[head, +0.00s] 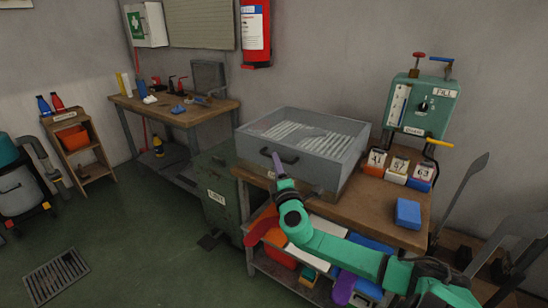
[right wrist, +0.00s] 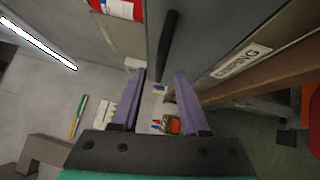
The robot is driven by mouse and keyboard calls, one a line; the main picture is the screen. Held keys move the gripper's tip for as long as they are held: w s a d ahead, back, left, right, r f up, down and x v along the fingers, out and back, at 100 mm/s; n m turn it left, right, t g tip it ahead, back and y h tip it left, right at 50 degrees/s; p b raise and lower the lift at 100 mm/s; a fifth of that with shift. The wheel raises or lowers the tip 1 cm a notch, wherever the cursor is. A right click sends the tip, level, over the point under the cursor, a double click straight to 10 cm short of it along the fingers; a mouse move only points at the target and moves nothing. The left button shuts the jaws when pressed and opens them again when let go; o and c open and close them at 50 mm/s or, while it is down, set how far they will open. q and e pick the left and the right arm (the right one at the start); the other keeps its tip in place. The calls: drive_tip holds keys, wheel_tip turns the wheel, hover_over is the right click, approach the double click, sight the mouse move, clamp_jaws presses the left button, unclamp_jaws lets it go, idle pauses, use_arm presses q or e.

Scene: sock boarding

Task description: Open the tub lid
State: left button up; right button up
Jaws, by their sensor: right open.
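The grey tub (head: 318,171) stands on the wooden bench, with its see-through lid (head: 345,126) on top and rows of white strips showing inside. A black handle (head: 289,158) is on its front; it also shows as a dark bar in the right wrist view (right wrist: 167,45). My left gripper is not in view.
Numbered blocks (head: 397,165), a blue block (head: 408,213) and a green machine (head: 424,106) with levers are on the bench's right side. A green bin (head: 218,190) stands left of the bench. Coloured items fill the shelf below. Open floor (head: 130,235) lies at left.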

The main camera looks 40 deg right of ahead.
drive_tip(key=x, duration=0.4)
drive_tip(key=shift+w+d, duration=0.1)
drive_tip(key=shift+w, duration=0.05)
clamp_jaws()
idle(1.2)
